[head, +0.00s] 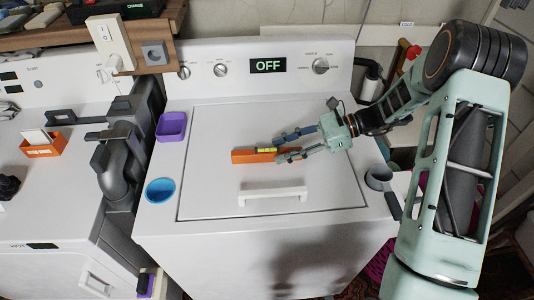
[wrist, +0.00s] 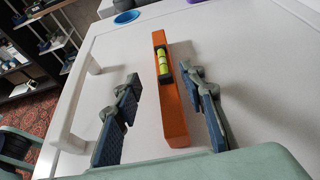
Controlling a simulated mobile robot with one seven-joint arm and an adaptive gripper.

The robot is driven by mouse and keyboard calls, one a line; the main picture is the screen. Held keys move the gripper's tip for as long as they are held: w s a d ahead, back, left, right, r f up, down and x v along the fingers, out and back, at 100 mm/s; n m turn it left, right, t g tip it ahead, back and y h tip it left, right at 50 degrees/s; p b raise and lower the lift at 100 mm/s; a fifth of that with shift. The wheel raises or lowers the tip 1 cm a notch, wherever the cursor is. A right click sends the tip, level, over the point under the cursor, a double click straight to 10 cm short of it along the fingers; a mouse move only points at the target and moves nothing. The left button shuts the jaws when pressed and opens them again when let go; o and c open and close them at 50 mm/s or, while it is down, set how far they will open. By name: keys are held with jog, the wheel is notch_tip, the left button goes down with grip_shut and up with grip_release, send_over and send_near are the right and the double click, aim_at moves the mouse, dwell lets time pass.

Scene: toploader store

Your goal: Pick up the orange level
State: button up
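The orange level (head: 243,156), a slim bar with a yellow-green vial, lies on the white lid (head: 220,126) of the top-loading washer. In the wrist view the level (wrist: 175,116) runs lengthwise between the two fingers of my gripper (wrist: 162,115). The fingers are apart, with a gap on each side of the bar. In the head view my gripper (head: 277,146) reaches in from the right, and its fingers overlap the right end of the level. Whether the fingertips touch the lid cannot be told.
A white handle (head: 272,196) stands at the lid's front. A purple square bin (head: 171,127) and a blue bowl (head: 160,190) sit on the washer's left edge. A grey cup (head: 379,178) is at the right edge. The lid around the level is mostly clear.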

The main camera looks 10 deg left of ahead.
aim_at(273, 151)
jog(key=x, duration=0.3)
jog(key=p+x, duration=0.1)
jog(key=x, duration=0.1)
jog(key=shift+w+f, duration=0.1)
jog(key=shift+w, duration=0.15)
grip_shut()
